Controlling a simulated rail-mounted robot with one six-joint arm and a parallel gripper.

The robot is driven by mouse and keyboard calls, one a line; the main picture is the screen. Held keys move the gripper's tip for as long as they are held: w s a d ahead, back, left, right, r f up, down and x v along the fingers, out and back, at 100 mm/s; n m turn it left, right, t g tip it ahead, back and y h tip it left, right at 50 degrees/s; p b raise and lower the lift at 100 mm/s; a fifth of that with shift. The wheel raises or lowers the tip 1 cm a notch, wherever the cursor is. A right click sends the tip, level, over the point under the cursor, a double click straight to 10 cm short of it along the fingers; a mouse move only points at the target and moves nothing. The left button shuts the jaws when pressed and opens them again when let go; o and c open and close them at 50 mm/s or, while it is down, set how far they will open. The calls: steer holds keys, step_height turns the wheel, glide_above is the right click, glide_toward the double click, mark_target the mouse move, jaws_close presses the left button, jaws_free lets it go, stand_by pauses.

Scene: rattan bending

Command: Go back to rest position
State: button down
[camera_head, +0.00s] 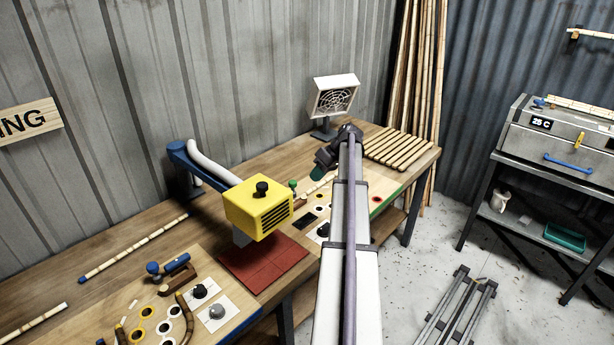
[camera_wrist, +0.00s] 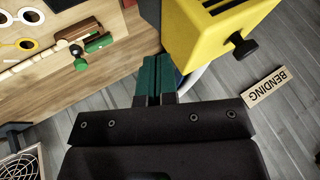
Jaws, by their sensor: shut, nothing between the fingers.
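My gripper (camera_wrist: 156,62) is shut, its green fingers together with nothing between them in the wrist view. In the head view my gripper (camera_head: 319,172) is small and partly hidden by its own dark body. It is above the workbench (camera_head: 150,238), between the yellow box-shaped unit and the fan. The yellow unit (camera_head: 258,205) stands over a red mat (camera_head: 265,265). In the wrist view the yellow unit (camera_wrist: 215,35) is just beyond and to the right of the fingers. No contact with it shows.
A fan (camera_head: 334,97) and a slatted rack (camera_head: 398,146) are at the bench's far end. Clamps and knobs, including a blue-knobbed clamp (camera_head: 170,267), are at the near end. A steamer-like box (camera_head: 560,128) stands on a metal stand at right.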

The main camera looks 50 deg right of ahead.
steer(key=s+a+f+g+h+b, duration=0.1)
steer(key=s+a+f+h+b, duration=0.1)
steer(key=a, duration=1.6)
steer(key=s+a+f+g+h+b, duration=0.1)
steer(key=a+f+b, duration=0.4)
steer(key=a, duration=1.3)
steer(key=s+a+f+g+h+b, duration=0.2)
steer(key=s+a+f, duration=0.3)
steer(key=a, duration=1.4)
steer(key=shift+s+f+m+g+h+b, duration=0.15)
steer(key=shift+f+m+g+h+b, duration=0.2)
steer(key=shift+f+b, duration=0.35)
